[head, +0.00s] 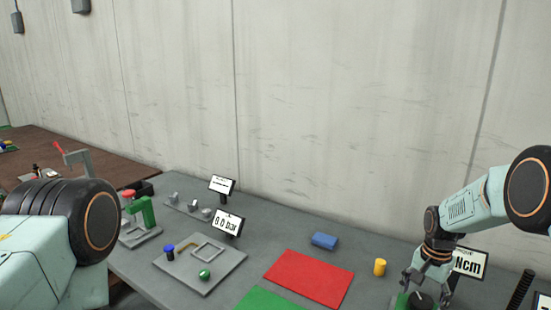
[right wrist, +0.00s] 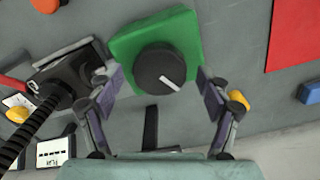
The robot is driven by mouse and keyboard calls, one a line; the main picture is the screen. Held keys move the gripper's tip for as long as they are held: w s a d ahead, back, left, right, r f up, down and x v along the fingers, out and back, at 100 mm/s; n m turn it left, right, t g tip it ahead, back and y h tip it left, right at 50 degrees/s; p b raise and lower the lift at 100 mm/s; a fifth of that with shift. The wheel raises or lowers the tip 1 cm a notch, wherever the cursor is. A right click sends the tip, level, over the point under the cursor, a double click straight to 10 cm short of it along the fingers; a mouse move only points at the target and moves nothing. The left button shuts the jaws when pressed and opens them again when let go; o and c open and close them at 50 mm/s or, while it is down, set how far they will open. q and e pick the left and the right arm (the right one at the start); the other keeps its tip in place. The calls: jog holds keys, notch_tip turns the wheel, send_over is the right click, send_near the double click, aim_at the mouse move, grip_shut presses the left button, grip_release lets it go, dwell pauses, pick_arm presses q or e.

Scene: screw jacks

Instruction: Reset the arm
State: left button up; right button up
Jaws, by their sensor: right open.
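My right gripper (head: 413,283) points down at the lower right of the head view. In the right wrist view its two fingers (right wrist: 153,82) are spread apart. A round black knob (right wrist: 158,70) with a white pointer mark lies between them, on a green block (right wrist: 125,42). The fingers look apart from the knob, with nothing held. In the head view the knob (head: 420,300) is partly cut off by the lower edge. My left arm's upper links show at the left of the head view, but its gripper is out of frame.
An "Ncm" sign (head: 469,263) stands close behind my right gripper, and a yellow cylinder (head: 380,267) to its left. A black ribbed rod (right wrist: 28,130) is nearby. A red mat (head: 308,278), blue block (head: 324,240) and grey plate (head: 222,276) lie further left. A wall closes the back.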

jog(key=n, duration=0.4)
jog(key=shift+n+b, duration=0.35)
jog(key=shift+n, duration=0.05)
jog(key=n, duration=0.4)
jog(key=shift+n+b, duration=0.35)
jog(key=shift+n, duration=0.05)
jog(key=n+b, duration=0.1)
jog(key=n, duration=0.5)
jog(key=shift+n+b, duration=0.3)
jog(key=shift+n, duration=1.5)
jog(key=shift+s, duration=0.2)
